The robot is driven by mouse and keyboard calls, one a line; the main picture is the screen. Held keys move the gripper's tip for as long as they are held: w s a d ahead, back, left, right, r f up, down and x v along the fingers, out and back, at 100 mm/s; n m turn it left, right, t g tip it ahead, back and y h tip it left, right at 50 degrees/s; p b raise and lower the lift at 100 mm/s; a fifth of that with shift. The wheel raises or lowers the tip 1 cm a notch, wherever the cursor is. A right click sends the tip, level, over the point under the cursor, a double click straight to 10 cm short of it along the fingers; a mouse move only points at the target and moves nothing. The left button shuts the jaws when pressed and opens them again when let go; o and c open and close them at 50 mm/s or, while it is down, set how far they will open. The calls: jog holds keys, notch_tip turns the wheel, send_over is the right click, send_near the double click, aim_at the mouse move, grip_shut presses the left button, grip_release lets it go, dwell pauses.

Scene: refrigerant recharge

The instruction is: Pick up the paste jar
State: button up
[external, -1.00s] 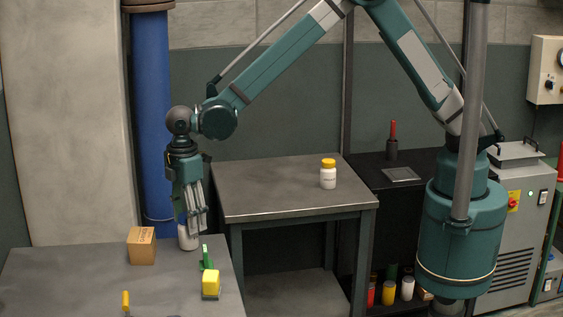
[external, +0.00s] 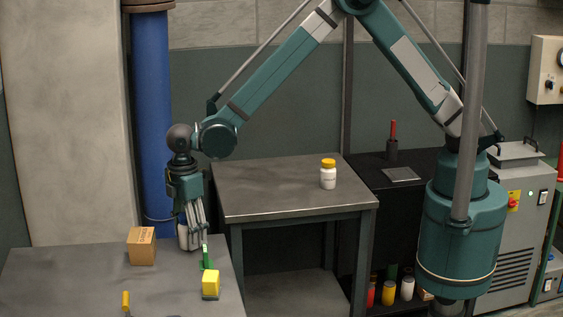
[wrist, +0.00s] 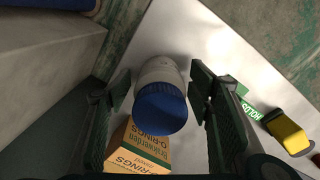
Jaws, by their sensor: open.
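A white jar with a blue lid (wrist: 162,108) stands on the left table, taken here as the paste jar; its label cannot be read. In the external view its white body (external: 183,242) is mostly hidden behind my fingers. My gripper (external: 194,244) points down at it. In the wrist view my gripper (wrist: 162,90) is open, with one finger on each side of the jar and small gaps visible. A second white jar with a yellow lid (external: 328,175) stands upright on the middle table.
A cardboard O-rings box (external: 142,246) stands close to the blue-lidded jar. A yellow-handled tool (external: 126,302) is at the front. A blue pipe (external: 152,120) rises behind the table.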

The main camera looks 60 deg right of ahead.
jog(key=c, duration=1.1)
jog(key=shift+r, duration=5.05)
